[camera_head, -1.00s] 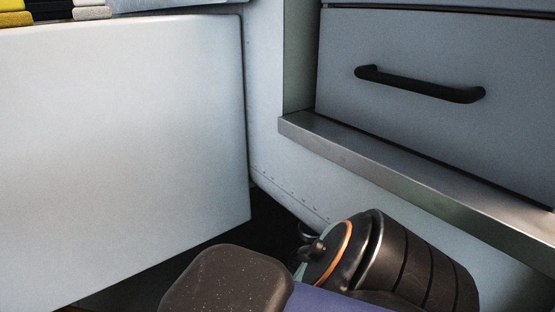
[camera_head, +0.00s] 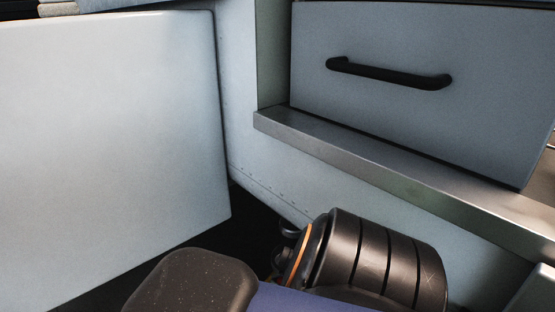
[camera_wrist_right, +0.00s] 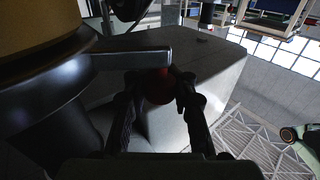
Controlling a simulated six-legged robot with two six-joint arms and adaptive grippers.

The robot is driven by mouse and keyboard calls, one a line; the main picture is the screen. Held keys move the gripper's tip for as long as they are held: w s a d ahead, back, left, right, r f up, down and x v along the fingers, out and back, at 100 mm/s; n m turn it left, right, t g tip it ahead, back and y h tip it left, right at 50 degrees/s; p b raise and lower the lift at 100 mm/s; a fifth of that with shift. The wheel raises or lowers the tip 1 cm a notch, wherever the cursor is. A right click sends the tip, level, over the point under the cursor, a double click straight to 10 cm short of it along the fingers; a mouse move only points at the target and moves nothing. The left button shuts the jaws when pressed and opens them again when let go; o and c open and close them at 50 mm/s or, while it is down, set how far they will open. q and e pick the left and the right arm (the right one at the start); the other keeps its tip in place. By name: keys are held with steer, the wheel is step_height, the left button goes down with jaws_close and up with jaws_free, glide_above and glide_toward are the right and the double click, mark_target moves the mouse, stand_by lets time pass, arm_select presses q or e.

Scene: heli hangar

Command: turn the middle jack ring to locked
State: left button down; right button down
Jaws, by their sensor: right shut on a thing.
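In the right wrist view a jack (camera_wrist_right: 45,25) fills the upper left, with a tan upper part and a dark collar. A grey bar (camera_wrist_right: 135,52), seemingly part of the jack ring, sticks out to the right from the collar. A dark red rounded knob (camera_wrist_right: 160,88) shows just below the bar's end. My right gripper (camera_wrist_right: 158,100) has a finger on each side of this knob and is shut on it. In the head view only a small dark part of my right gripper (camera_head: 284,248) shows beyond my wrist. No jack is visible there. My left gripper is not in view.
In the head view a pale panel (camera_head: 110,150) stands at the left. A grey drawer front (camera_head: 420,120) with a black handle (camera_head: 388,75) is at the right, above a metal ledge (camera_head: 370,172). A dark gap lies below, between panel and wall.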

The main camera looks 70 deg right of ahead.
steer(key=shift+s+d, duration=0.25)
steer(key=shift+s, duration=0.45)
steer(key=c, duration=1.3)
jaws_free()
steer(key=shift+o, duration=1.2)
steer(key=shift+w+a, duration=0.1)
steer(key=shift+w, duration=0.1)
